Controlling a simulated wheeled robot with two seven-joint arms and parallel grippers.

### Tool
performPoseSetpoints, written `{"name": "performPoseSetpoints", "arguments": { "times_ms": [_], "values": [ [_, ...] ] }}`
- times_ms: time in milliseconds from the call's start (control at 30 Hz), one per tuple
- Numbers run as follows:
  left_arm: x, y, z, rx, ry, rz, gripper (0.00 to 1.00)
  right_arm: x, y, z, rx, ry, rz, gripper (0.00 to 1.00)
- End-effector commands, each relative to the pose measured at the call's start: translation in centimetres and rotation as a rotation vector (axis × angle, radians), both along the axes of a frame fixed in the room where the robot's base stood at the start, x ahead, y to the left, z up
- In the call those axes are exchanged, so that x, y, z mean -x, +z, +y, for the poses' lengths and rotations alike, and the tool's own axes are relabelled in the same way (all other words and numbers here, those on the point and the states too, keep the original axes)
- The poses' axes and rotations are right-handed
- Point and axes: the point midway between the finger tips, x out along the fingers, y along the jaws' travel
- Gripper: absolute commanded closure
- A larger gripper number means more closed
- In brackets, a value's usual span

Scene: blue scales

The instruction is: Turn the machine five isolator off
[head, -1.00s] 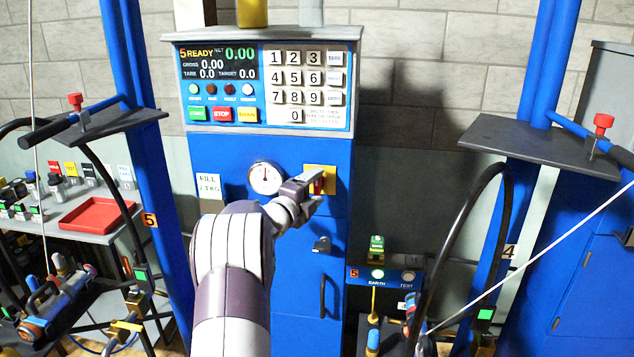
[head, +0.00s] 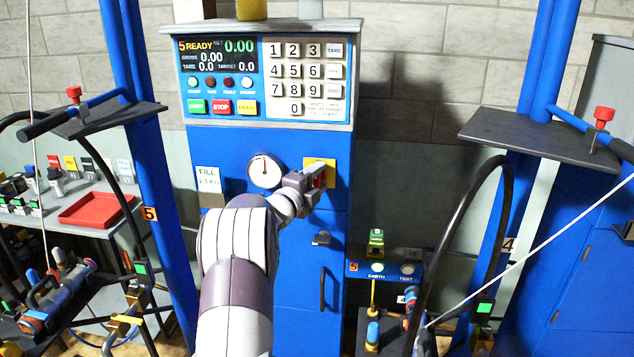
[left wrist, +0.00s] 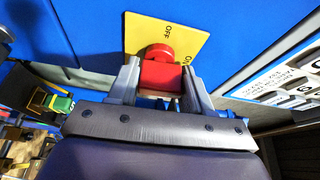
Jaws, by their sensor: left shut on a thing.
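The machine five isolator is a red knob (left wrist: 160,74) on a yellow plate (left wrist: 190,40) marked OFF and ON, fixed to the blue cabinet front. In the head view the yellow plate (head: 320,165) sits right of the round gauge. My left gripper (head: 318,177) reaches it from below left and covers much of the knob. In the left wrist view the left gripper (left wrist: 160,85) has a finger on each side of the red knob and is shut on it. I cannot tell which label the knob points to. My right gripper is not in view.
Above is the machine panel (head: 265,75), its display reading 5 READY. The gauge (head: 265,171) is just left of the gripper, and a cabinet latch (head: 321,239) is below. An earth box (head: 370,268) stands lower right.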

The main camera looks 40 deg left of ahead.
Motion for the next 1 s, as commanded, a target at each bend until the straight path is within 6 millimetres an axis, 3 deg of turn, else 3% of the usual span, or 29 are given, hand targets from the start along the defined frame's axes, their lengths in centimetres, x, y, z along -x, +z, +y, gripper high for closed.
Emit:
{"name": "performPoseSetpoints", "arguments": {
  "times_ms": [1000],
  "values": [
    [0.1,-0.9,0.1,0.788,-0.001,-0.434,0.81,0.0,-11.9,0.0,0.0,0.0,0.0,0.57]
  ]
}}
